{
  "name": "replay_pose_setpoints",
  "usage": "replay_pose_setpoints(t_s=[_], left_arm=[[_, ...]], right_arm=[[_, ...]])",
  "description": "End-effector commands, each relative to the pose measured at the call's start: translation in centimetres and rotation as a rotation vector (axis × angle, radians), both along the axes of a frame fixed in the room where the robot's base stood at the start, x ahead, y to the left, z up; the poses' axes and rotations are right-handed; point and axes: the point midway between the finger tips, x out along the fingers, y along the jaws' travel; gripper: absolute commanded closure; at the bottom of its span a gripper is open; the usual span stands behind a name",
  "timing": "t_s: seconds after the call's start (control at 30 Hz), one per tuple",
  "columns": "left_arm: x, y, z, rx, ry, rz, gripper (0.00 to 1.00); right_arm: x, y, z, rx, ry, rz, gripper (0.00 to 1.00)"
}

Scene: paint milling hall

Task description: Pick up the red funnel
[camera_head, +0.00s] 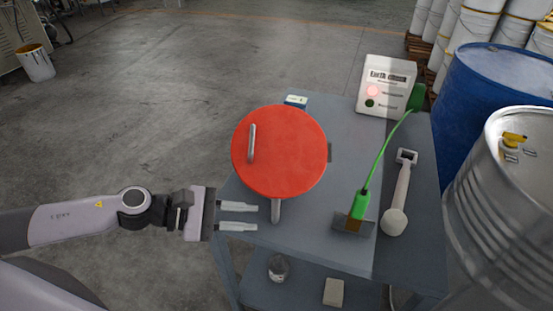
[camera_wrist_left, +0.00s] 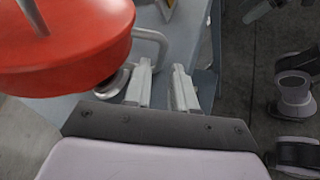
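The red funnel (camera_head: 279,152) stands on the grey table, its wide round red top carrying a grey bar handle. A grey loop handle (camera_head: 277,210) sticks out at its near side. In the left wrist view the red funnel (camera_wrist_left: 70,45) fills the upper left, with the loop handle (camera_wrist_left: 158,42) just beyond the fingertips. My left gripper (camera_head: 256,217) is open and empty, its fingers pointing right, just left of the loop handle. It also shows in the left wrist view (camera_wrist_left: 163,68). My right gripper is not in the head view; a cut-off part at the wrist view's upper right may be it.
A blue drum (camera_head: 500,75) and a steel drum (camera_head: 515,200) stand close right.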

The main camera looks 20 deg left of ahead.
Motion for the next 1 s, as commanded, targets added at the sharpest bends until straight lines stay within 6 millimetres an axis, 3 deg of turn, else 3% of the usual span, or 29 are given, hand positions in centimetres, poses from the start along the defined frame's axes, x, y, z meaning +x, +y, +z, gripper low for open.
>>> replay_pose_setpoints(t_s=[0.3,0.63,0.73,1.0], left_arm=[[1.5,-3.2,-1.3,-0.003,-0.001,-0.001,0.75],[1.7,-3.6,-1.7,0.0,0.0,0.0,0.75],[1.7,-3.6,-1.7,0.0,0.0,0.0,1.0],[1.8,-3.6,-1.5,-0.001,-0.005,0.0,1.0]], right_arm=[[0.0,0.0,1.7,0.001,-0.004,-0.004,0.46],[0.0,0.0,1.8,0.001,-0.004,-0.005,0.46],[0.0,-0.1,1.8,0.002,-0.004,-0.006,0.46],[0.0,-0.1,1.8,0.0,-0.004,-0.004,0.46]])
